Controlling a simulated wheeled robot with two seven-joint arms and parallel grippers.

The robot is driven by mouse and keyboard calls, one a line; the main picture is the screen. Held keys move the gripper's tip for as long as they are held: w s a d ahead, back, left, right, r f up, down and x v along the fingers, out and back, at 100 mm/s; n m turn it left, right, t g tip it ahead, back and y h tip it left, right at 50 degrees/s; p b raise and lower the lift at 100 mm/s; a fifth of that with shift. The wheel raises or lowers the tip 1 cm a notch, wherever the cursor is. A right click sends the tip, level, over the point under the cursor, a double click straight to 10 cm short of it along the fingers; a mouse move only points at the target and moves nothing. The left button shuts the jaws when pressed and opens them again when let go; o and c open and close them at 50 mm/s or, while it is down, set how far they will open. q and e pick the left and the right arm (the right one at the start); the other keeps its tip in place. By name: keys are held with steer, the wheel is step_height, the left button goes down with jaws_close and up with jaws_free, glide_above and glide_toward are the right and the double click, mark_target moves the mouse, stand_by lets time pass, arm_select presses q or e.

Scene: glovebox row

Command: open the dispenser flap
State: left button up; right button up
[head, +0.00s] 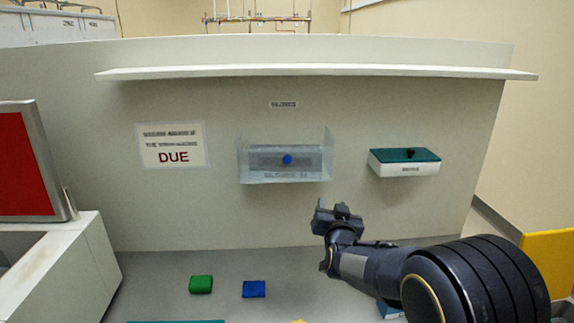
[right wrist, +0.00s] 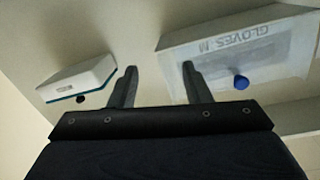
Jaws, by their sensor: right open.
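A clear glove dispenser (head: 300,174) is fixed to the grey panel in the head view, with a blue knob (head: 287,160) on its front. The front appears closed. In the right wrist view the dispenser (right wrist: 232,47), lettered "GLOVES M", is at upper right, its blue knob (right wrist: 241,82) right of the fingers. My right gripper (head: 338,208) is below and right of the dispenser in the head view. In the right wrist view its fingers (right wrist: 160,70) are apart with nothing between them; one fingertip overlaps the dispenser's picture, and contact cannot be told. My left gripper is not in view.
A white box with a teal lid (head: 405,156) and black knob hangs right of the dispenser. A shelf (head: 300,71) runs above. A red-screened monitor (head: 25,160) stands left. Green (head: 201,285) and blue (head: 254,289) blocks lie on the counter. The panel between dispenser and counter is clear.

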mark_target(287, 160)
steer(key=w+a+r+n+t+y, duration=0.25)
steer(key=a+r+t, duration=0.3)
steer(key=a, duration=0.45)
steer(key=shift+n+h, duration=0.45)
steer(key=shift+n, duration=0.1)
steer(key=x, duration=0.2)
steer(key=p+x, duration=0.1)
steer(key=x, duration=0.1)
steer(key=p+x, duration=0.1)
steer(key=x, duration=0.1)
steer(key=shift+s+a+r, duration=0.25)
steer(key=shift+a+r, duration=0.1)
steer(key=shift+w+r+g+p, duration=0.1)
steer(key=shift+w+g+p, duration=0.2)
steer(key=shift+w, duration=0.25)
jaws_close()
